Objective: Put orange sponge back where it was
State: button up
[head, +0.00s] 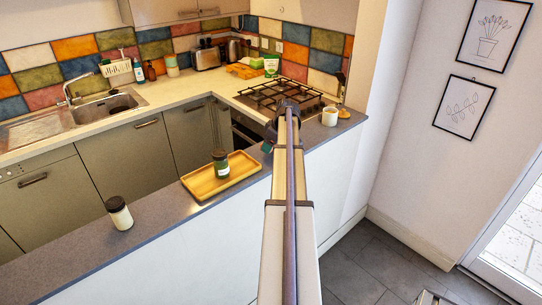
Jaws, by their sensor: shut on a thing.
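My arm reaches from the bottom middle toward the hob. Its dark end, my gripper (269,136), is over the grey counter near the front left of the hob, largely hidden by the arm. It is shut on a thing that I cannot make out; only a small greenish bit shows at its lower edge. I do not see an orange sponge clearly anywhere.
A wooden tray (232,183) with a dark green jar (220,163) stands on the grey counter (165,215). A white jar with a black lid (119,212) stands left, a white mug (330,116) right. The hob (275,93) and sink (105,105) lie beyond.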

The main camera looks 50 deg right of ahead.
notch_tip(320, 180, down, 4)
jog(key=shift+d+r+b, duration=0.15)
jog(key=shift+r+b, duration=0.1)
jog(key=shift+b, duration=0.8)
jog(key=shift+r+p, duration=0.3)
jog(key=shift+f, duration=0.15)
jog(key=o, duration=0.4)
jog(key=shift+f, duration=0.1)
jog(key=o, duration=0.4)
jog(key=shift+o, duration=0.2)
